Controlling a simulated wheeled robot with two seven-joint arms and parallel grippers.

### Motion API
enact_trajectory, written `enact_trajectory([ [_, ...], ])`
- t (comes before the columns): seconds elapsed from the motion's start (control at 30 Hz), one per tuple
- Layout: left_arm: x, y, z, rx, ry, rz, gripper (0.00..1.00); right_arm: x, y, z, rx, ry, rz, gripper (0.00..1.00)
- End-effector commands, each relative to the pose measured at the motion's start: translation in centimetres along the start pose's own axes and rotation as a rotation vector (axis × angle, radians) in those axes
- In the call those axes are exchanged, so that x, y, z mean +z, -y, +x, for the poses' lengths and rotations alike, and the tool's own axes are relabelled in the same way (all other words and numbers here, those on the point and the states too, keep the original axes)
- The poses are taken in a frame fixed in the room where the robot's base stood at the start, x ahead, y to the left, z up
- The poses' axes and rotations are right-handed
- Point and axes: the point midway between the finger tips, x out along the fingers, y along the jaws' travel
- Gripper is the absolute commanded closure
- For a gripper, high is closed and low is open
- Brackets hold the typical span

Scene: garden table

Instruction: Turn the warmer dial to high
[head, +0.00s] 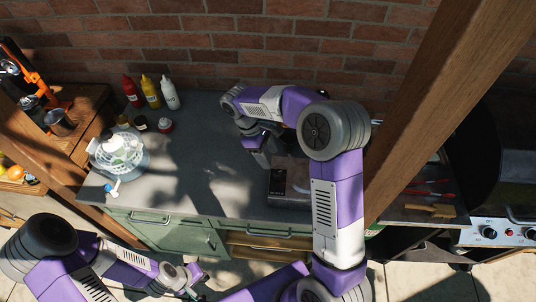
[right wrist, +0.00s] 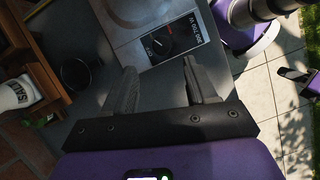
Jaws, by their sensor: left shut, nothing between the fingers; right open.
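The warmer (head: 292,198) is a grey box on the counter, partly hidden behind my right arm. My right gripper (head: 258,158) is open, above the counter just left of the panel. In the right wrist view its fingers (right wrist: 163,88) are apart and empty, short of the dial and not touching it. My left gripper (head: 193,282) is shut and empty, low in front of the counter.
A salad spinner (head: 117,150) stands at the counter's left end, with sauce bottles (head: 151,92) and small jars behind it. A wooden post (head: 425,100) rises right of my right arm. A grill (head: 505,235) stands at far right. The counter's middle (head: 195,165) is clear.

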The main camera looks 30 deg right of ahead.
Motion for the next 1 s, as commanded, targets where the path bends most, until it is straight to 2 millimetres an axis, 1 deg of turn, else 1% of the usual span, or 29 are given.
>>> enact_trajectory([
  [0.17, 0.1, 0.1, 0.2, 0.000, 0.001, -0.001, 1.00, 0.1, 0.0, 2.4, -0.004, 0.004, 0.000, 0.43],
  [0.3, 0.1, 0.1, 0.3, 0.000, 0.001, -0.001, 1.00, 0.1, 0.1, 4.7, -0.004, 0.005, 0.000, 0.43],
  [0.43, 0.0, 0.1, 0.3, 0.000, 0.001, -0.001, 1.00, 0.0, 0.1, 6.3, -0.003, 0.002, 0.000, 0.43],
  [0.6, 0.0, 0.2, 0.3, 0.000, 0.001, 0.000, 1.00, 0.0, 0.0, 7.3, -0.002, 0.001, 0.001, 0.43],
  [0.83, 0.0, 0.1, 0.3, 0.000, 0.000, 0.000, 1.00, 0.0, 0.0, 7.4, -0.001, 0.000, 0.001, 0.43],
  [0.87, 0.0, 0.1, 0.3, 0.000, 0.000, 0.000, 1.00, 0.0, 0.0, 7.4, -0.001, 0.000, 0.001, 0.45],
  [1.0, 0.0, 0.1, 0.3, 0.000, 0.000, 0.000, 1.00, 0.0, 0.0, 7.4, -0.001, 0.000, 0.001, 0.66],
])
